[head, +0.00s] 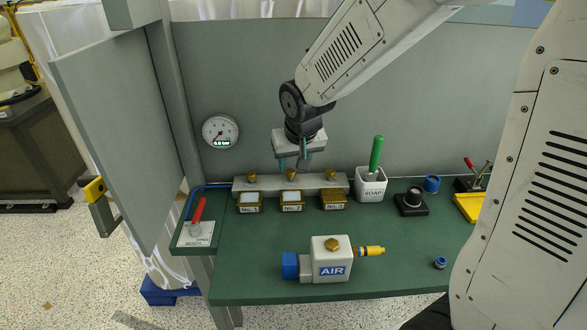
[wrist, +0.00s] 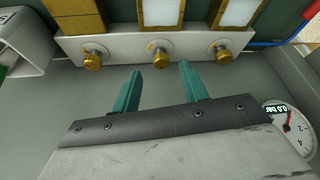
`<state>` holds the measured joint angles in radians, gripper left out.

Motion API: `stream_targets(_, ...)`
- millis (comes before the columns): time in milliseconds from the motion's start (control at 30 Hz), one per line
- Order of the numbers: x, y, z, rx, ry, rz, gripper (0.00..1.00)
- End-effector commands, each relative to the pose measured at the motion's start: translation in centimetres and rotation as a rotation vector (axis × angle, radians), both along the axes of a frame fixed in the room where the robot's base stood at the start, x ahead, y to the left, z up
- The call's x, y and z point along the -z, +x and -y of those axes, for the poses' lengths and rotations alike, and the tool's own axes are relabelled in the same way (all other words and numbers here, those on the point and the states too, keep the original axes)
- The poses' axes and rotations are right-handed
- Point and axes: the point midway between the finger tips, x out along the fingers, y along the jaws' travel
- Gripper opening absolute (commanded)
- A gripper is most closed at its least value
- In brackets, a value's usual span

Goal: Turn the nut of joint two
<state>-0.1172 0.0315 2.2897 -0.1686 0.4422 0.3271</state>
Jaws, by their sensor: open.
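A pale manifold bar (head: 270,186) on the green bench carries three brass nuts in a row. The middle nut (head: 291,174) stands behind the brass block labelled No. 2 (head: 292,200). My gripper (head: 296,165) is open and empty just above this middle nut, pointing down. In the wrist view, its two teal fingers (wrist: 160,74) are apart, and the middle nut (wrist: 160,57) appears in line with the gap between their tips. I cannot tell whether the tips reach around it. The left nut (head: 251,176) and right nut (head: 331,174) sit on either side.
A gauge (head: 220,131) on the back panel reads 0.0 bar. A red-handled valve (head: 198,216) stands at left, and a soap holder (head: 370,184) with a green handle at right. An AIR unit (head: 331,262) lies in front. Bench between is clear.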

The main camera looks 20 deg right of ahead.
Motion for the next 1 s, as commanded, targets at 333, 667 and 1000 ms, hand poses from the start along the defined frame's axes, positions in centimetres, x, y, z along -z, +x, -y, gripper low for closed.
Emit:
stream_targets(333,-3.2,-1.6,-0.2,-0.003,0.0,-0.002,0.44)
stream_targets(667,-3.2,-1.6,-0.2,-0.002,-0.001,-0.003,0.44)
stream_targets(1000,-1.9,-5.7,0.4,-0.053,-0.042,-0.16,0.44)
